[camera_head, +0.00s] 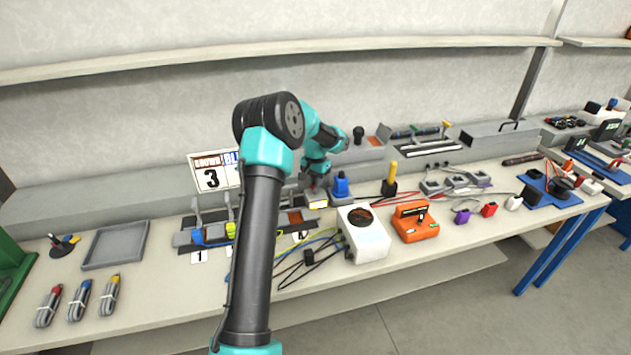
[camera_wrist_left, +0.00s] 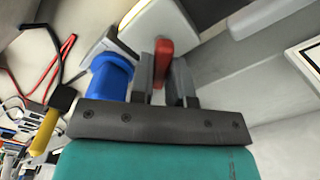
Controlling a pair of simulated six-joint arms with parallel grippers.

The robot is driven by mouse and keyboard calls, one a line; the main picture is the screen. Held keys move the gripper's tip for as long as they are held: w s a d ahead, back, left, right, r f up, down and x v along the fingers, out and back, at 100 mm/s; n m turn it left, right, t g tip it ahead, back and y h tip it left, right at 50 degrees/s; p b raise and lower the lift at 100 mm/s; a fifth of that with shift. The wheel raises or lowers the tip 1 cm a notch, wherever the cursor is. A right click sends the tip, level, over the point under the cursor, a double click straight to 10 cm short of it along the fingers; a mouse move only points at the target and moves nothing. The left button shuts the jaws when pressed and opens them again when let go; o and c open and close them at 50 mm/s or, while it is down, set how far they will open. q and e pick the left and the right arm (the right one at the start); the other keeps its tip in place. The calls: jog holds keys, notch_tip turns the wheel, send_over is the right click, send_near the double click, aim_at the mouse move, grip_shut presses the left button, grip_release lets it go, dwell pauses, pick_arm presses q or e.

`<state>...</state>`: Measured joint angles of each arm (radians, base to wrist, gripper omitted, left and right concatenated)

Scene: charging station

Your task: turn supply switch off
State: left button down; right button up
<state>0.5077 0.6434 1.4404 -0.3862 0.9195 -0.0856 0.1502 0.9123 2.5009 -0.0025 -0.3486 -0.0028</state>
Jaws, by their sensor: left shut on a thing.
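In the left wrist view a red switch lever (camera_wrist_left: 163,58) stands up from a pale box with a yellow edge (camera_wrist_left: 158,28). My left gripper (camera_wrist_left: 164,78) has its two dark fingers on either side of the lever and is shut on it. In the head view my left gripper (camera_head: 315,184) points down at the small pale yellow-edged box (camera_head: 317,203) at the back of the bench. The lever itself is hidden there by the gripper. I cannot read the lever's position. My right gripper is in neither view.
A blue plug-like piece (camera_head: 341,186) stands close to the right of the gripper; it also shows in the wrist view (camera_wrist_left: 110,77). A yellow-handled black piece (camera_head: 389,182), a white meter box (camera_head: 364,236) and an orange box (camera_head: 413,222) lie further right. A grey tray (camera_head: 115,246) sits left.

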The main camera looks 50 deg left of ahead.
pick_arm(q)
jog(key=n, duration=0.5)
jog(key=shift+n, duration=2.6)
jog(key=c, duration=1.1)
grip_release()
notch_tip(320, 180, up, 18)
jog(key=shift+f, duration=0.25)
jog(key=shift+d, duration=0.1)
